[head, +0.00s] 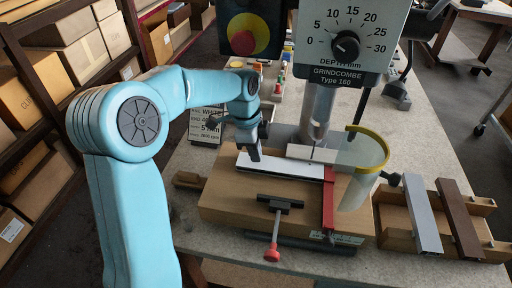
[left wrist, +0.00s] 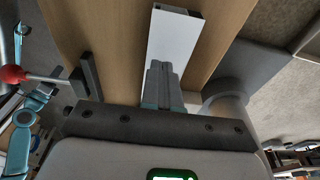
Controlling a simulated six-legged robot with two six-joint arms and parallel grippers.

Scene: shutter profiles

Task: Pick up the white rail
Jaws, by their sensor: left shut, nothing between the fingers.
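The white rail (head: 290,168) lies flat on the wooden block (head: 225,200) under the drilling machine. Its right end reaches the red stop (head: 328,200). In the left wrist view the white rail (left wrist: 172,38) runs away from the fingers and shows an open, hollow far end. My left gripper (head: 254,156) points down at the rail's left part. Its fingers (left wrist: 161,75) are shut with nothing between them and overlap the rail in the wrist view; whether they touch it I cannot tell. My right gripper does not show.
A clamp with a red knob (head: 272,254) stands at the block's front. A clear guard with a yellow rim (head: 377,150) hangs right of the drill column (head: 317,110). A grey rail (head: 421,215) and a brown rail (head: 459,218) lie on a wooden rack at right.

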